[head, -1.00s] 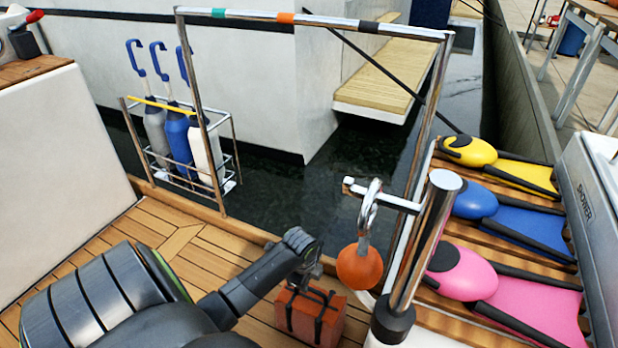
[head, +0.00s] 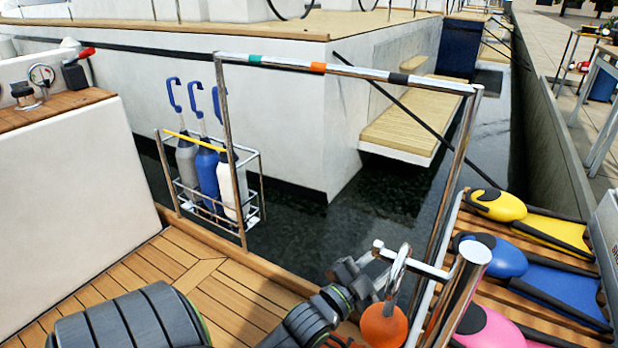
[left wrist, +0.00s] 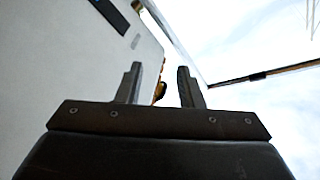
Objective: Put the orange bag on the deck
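My left gripper (head: 352,278) is raised beside the orange ball on the chrome fitting, at the bottom centre of the head view. In the left wrist view its two fingers (left wrist: 159,78) stand apart with nothing between them, against a pale wall and bright sky. The planked wooden deck (head: 215,290) fills the lower left. My right gripper is not in view.
An orange ball (head: 384,325) hangs from a shackle on a chrome post. A chrome frame (head: 345,70) rises over the deck edge, with a rack of fenders (head: 208,185). Dark water lies beyond.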

